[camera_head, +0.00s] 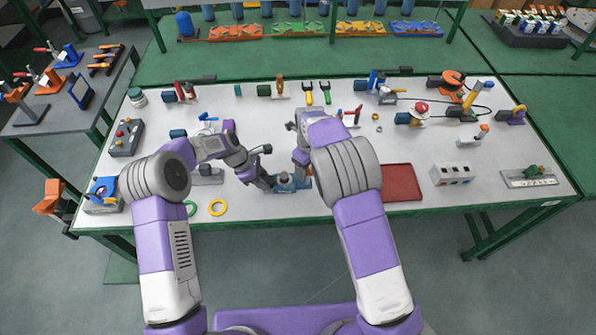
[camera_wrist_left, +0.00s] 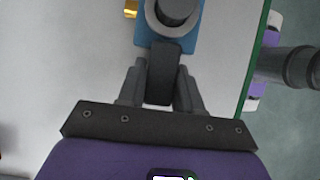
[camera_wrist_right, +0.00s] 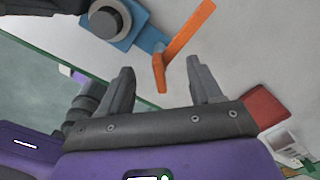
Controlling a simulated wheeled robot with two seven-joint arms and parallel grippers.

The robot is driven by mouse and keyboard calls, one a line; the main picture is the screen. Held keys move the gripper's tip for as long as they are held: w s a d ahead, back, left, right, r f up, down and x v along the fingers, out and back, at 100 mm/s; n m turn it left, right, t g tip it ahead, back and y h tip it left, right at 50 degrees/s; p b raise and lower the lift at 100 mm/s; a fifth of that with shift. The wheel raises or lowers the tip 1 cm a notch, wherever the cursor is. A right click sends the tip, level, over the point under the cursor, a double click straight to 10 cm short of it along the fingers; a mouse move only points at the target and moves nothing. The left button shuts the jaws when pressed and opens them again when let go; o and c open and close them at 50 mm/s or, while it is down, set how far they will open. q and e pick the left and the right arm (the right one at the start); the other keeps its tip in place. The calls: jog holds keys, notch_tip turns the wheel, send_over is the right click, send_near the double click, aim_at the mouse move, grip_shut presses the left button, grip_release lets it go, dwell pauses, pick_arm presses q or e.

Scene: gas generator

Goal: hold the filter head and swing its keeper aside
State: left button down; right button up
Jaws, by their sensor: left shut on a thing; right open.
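The filter head is a dark grey round cap (camera_wrist_right: 108,20) on a blue base (camera_head: 290,187) near the table's front edge. It also shows at the top of the left wrist view (camera_wrist_left: 175,10), with a dark block-like grip (camera_wrist_left: 162,75) sticking out. My left gripper (camera_wrist_left: 161,80) is shut on that grip. The orange keeper (camera_wrist_right: 184,40) is a bent bar at the base's end. My right gripper (camera_wrist_right: 160,68) is open, and the keeper's bent-down end shows between its fingertips, not clasped. In the head view my right arm largely hides the right gripper.
A red tray (camera_head: 402,183) lies right of the right arm. Several tools and fittings stand along the table's back. The table between is mostly clear.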

jog(key=shift+r, duration=0.1)
jog(key=shift+r, duration=3.4)
pick_arm(q)
jog(key=c, duration=0.7)
grip_release()
jog(key=v, duration=1.2)
